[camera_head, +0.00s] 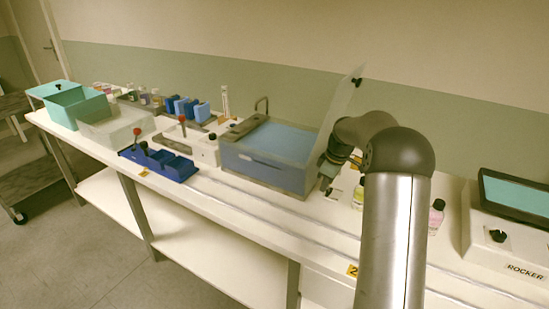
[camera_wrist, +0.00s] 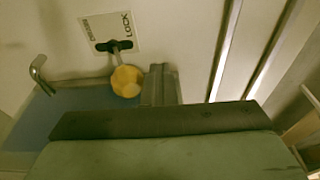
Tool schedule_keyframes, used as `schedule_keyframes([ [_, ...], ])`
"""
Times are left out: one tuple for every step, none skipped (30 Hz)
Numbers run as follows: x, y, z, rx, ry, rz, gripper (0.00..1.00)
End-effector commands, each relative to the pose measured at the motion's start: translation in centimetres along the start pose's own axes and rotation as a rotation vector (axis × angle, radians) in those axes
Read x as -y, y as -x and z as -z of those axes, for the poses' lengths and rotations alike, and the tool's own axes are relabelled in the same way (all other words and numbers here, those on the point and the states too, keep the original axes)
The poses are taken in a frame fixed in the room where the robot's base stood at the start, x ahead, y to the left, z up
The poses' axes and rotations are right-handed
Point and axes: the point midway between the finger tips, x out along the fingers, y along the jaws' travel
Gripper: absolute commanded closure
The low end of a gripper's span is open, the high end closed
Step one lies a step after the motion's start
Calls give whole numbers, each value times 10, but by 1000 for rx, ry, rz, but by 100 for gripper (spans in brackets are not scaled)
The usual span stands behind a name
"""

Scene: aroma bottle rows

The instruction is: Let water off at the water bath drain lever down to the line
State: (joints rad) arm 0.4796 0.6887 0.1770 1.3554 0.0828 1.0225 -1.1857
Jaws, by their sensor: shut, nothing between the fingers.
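The water bath (camera_head: 262,172) stands mid-bench in the head view, with blue water inside and its clear lid (camera_head: 345,97) raised. No level line can be made out on it. In the wrist view a lever with a round yellow knob (camera_wrist: 127,81) stands out from a slotted white plate (camera_wrist: 110,32) marked LOCK. My gripper (camera_wrist: 160,72) is shut and empty, its fingertips just right of the knob; whether they touch it I cannot tell. In the head view my gripper (camera_head: 328,170) is at the bath's right end, partly hidden by my arm. The lever is not visible there.
A blue tray block (camera_head: 160,162) and a white device with a red-knobbed lever (camera_head: 203,148) stand left of the bath. Small bottles, one with pink liquid (camera_head: 436,215), and a rocker (camera_head: 510,232) are to the right. A bent metal pipe (camera_wrist: 38,75) shows in the wrist view.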

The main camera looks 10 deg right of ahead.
Motion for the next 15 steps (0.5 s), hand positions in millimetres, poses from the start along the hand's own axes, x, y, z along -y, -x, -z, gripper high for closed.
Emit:
schedule_keyframes([
  [-2, -1, -1, 1, -1, 0, 100],
  [-2, -1, -1, 1, -1, 0, 100],
  [-3, -2, -1, 1, -1, 1, 100],
  [-4, -2, -1, 2, -1, 1, 100],
  [-4, -2, -1, 2, -1, 1, 100],
  [-5, -2, -1, 2, -1, 1, 100],
  [-6, -2, -2, 2, -1, 1, 100],
  [-6, -2, -2, 2, -2, 1, 100],
  [-7, -2, -2, 2, -2, 1, 100],
  [-8, -3, -2, 2, -2, 1, 100],
  [-8, -3, -2, 2, -2, 1, 100],
  [-9, -3, -2, 3, -2, 1, 100],
  [-10, -4, -2, 3, -2, 2, 100],
  [-10, -4, -3, 3, -2, 2, 100],
  [-11, -5, -3, 4, -2, 3, 100],
])
